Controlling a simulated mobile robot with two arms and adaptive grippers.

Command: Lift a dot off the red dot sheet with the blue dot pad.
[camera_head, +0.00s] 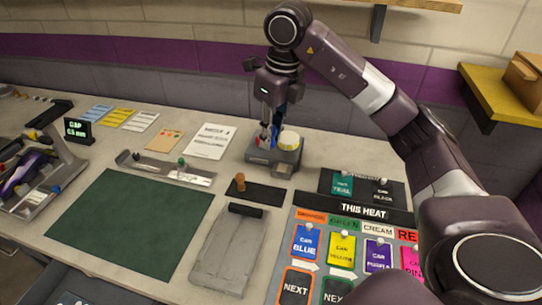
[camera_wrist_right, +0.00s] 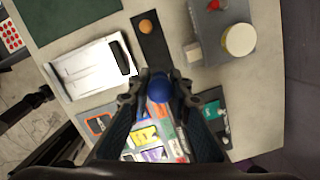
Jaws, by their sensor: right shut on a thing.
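My right gripper (camera_head: 277,118) is above the grey tool stand at the back of the table. It is shut on a blue round-topped thing (camera_wrist_right: 158,88), most likely the blue dot pad, which sits between the fingertips in the right wrist view. Only a bit of its blue (camera_head: 281,108) shows in the head view; its underside is hidden. A white sheet with rows of red dots (camera_wrist_right: 11,36) shows at the upper left edge of the right wrist view, partly cut off and well apart from the gripper. I cannot make it out in the head view. My left gripper is not in view.
The grey stand (camera_head: 258,156) holds a red-topped thing and a pale jar (camera_head: 289,140). An orange-brown knob (camera_head: 240,181) stands on a black strip by a grey ramp (camera_head: 225,255). A green mat (camera_head: 135,225) is bare. Car cards lie front right.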

